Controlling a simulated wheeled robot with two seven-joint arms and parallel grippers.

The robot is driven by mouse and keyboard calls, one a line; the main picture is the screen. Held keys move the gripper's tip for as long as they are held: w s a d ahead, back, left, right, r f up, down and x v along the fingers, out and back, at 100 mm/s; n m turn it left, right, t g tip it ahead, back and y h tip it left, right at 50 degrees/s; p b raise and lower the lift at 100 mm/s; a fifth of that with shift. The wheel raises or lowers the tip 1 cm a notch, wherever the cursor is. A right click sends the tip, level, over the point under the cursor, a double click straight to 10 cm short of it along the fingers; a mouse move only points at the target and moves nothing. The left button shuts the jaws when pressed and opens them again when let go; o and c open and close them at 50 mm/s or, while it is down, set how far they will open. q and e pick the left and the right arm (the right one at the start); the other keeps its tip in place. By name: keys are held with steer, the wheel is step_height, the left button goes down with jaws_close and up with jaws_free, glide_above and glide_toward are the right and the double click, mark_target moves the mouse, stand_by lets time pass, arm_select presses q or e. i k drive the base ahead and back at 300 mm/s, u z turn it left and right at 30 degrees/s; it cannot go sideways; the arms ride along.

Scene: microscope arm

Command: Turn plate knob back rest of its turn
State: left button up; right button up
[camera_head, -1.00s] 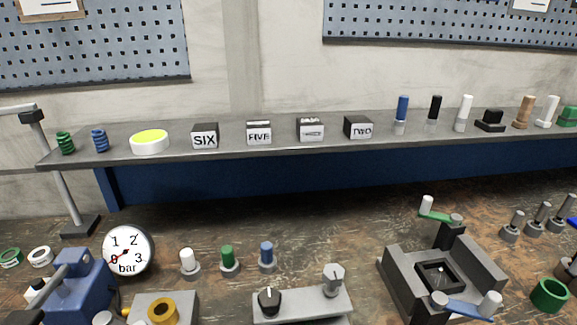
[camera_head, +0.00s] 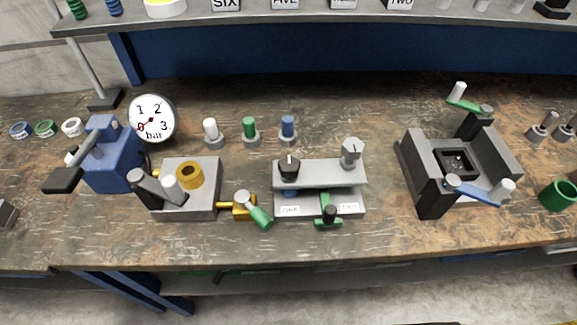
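In the middle of the bench stands a two-level grey fixture. Its raised grey plate (camera_head: 322,175) carries a black round knob (camera_head: 289,168) with a white mark at its left end and a grey knob (camera_head: 351,153) at its right end. I cannot tell which of the two is the plate knob. Below the plate, the lower base (camera_head: 348,208) has labels that seem to read ONE and TWO, with a green-and-black lever (camera_head: 328,216) between them. Neither of my grippers is in view.
A valve block (camera_head: 188,205) with a yellow fitting and a green-tipped handle (camera_head: 260,215) stands close left. A blue press (camera_head: 108,160) and gauge (camera_head: 152,119) are farther left. A dark grey vise-like fixture (camera_head: 428,190) stands right. The bench front strip is clear.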

mark_target(290, 167)
steer(key=k, duration=1.25)
steer(key=z, duration=0.2)
steer(key=i, duration=0.8)
steer(key=u, duration=0.25)
